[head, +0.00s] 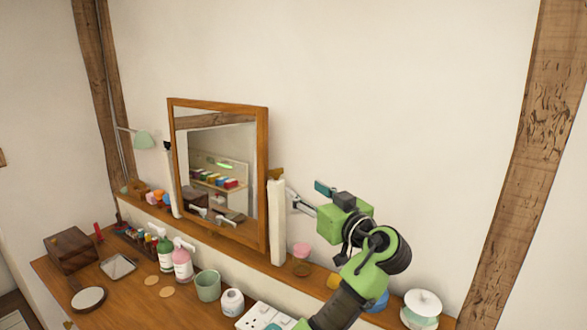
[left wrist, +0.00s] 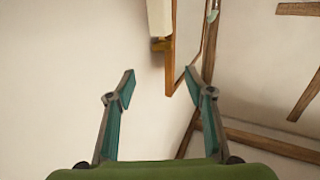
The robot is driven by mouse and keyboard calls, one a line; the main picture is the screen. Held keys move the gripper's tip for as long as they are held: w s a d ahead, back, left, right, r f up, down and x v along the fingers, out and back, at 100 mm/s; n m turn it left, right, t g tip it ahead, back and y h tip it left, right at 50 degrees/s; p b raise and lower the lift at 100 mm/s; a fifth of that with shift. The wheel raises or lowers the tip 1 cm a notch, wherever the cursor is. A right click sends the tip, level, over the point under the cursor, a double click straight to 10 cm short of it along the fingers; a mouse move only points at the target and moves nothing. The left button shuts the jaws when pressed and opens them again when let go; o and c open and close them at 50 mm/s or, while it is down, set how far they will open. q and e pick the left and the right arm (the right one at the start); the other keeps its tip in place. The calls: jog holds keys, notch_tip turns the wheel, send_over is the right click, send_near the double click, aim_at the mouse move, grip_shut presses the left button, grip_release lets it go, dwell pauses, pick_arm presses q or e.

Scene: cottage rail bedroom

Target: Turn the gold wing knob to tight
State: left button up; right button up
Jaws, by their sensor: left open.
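The gold wing knob (head: 276,174) sits at the top of the white post (head: 277,222) beside the right edge of the wood-framed mirror (head: 262,180). In the left wrist view the gold knob (left wrist: 160,44) shows small at the end of the white post (left wrist: 159,16), beyond my fingertips. My left gripper (head: 308,196) is open and empty, to the right of the post and apart from the knob. Its two spread fingers (left wrist: 160,80) show in the left wrist view. My right gripper is not in view.
A wooden dresser (head: 130,293) stands below the mirror, holding a dark box (head: 71,250), bottles, a green cup (head: 207,286) and a white jar (head: 232,302). A pink cup (head: 302,251) and a lidded pot (head: 422,307) stand on the ledge. The wall above is clear.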

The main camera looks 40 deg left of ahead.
pick_arm(q)
jog(key=p, duration=0.3)
send_near(276, 170)
jog(key=p+x, duration=0.2)
jog(key=x, duration=0.6)
jog(key=shift+p, duration=0.35)
jog(key=shift+c, duration=0.5)
jog(key=c, duration=1)
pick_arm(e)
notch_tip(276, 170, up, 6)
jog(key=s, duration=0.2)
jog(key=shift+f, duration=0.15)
